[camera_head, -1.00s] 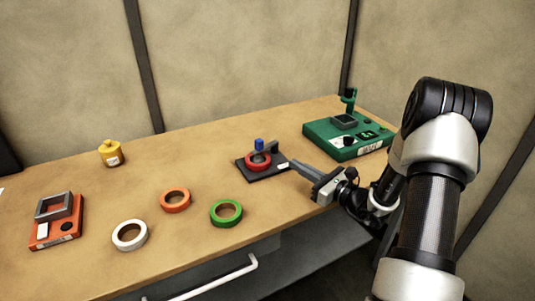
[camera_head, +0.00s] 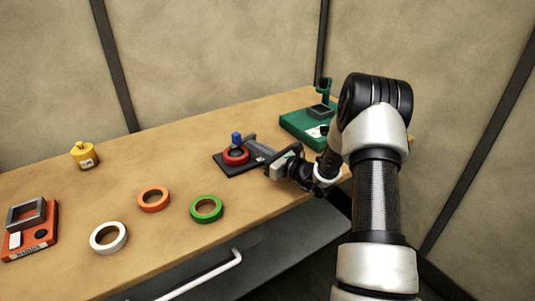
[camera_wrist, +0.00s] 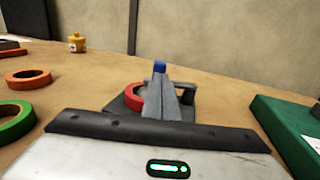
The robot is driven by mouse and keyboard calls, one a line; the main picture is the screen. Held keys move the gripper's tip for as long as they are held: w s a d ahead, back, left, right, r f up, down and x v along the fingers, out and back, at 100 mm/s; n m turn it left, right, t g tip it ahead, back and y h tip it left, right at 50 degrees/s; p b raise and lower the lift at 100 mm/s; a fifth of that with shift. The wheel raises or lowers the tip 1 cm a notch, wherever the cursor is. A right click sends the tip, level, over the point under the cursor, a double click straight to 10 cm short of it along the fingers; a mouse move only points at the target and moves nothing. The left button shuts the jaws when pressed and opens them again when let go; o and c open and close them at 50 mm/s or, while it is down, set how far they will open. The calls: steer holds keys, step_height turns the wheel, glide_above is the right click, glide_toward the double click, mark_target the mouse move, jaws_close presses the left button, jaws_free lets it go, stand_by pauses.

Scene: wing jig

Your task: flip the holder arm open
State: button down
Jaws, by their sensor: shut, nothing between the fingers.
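The holder has a black base plate (camera_head: 224,168) on the table, with a red ring (camera_head: 237,157) on it. A blue knob (camera_head: 236,138) sits above the ring, at the end of the dark holder arm, which is partly hidden. My gripper (camera_head: 252,145) is shut and empty, and its fingertips reach over the right side of the holder, close to the arm. In the wrist view, the fingers (camera_wrist: 161,98) point at the blue knob (camera_wrist: 160,67), with the red ring (camera_wrist: 132,98) to their left. I cannot tell whether the fingers touch the arm.
A green device (camera_head: 300,126) stands to the right of the holder. Orange (camera_head: 153,199), white (camera_head: 108,238) and green (camera_head: 206,209) rings lie to the left, with a red device (camera_head: 40,240) and a yellow container (camera_head: 84,156) beyond. The table between them is clear.

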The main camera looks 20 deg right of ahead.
mark_target(239, 138)
steer(key=shift+x, duration=2.05)
